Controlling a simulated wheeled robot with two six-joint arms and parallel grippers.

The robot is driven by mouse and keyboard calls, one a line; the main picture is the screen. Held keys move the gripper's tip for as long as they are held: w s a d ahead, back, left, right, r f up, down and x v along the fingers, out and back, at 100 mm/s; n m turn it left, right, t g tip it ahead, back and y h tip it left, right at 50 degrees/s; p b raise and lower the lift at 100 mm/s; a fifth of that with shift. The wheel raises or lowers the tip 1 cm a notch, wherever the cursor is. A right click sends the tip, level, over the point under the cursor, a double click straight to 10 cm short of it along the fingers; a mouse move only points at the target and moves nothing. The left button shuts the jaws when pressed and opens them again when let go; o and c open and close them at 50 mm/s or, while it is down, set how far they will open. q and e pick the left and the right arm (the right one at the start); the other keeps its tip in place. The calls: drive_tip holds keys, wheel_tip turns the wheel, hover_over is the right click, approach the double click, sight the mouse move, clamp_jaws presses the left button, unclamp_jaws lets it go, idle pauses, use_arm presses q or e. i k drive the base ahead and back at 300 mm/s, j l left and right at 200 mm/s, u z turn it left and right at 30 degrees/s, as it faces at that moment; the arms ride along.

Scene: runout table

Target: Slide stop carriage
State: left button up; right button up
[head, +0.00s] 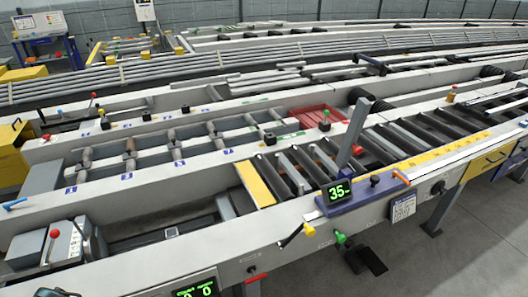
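The stop carriage (358,196) is a blue block on the near rail of the runout table, right of centre in the head view. Its small display (340,191) shows a green 35 with a smaller mark too blurred to read. A tall grey stop plate (352,132) stands tilted above the rollers behind it. A black knob (374,180) sits on its top, and an orange lever (401,177) is at its right end. Neither of my grippers is in view.
A yellow scale strip (440,153) runs along the rail to the right of the carriage. Dark rollers (325,160) lie behind it. A yellow-tipped crank handle (309,230) and a green knob (340,238) project from the front. Open grey floor (450,255) lies at the right.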

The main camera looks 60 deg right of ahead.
sight(338, 197)
drive_tip(key=z, duration=2.85)
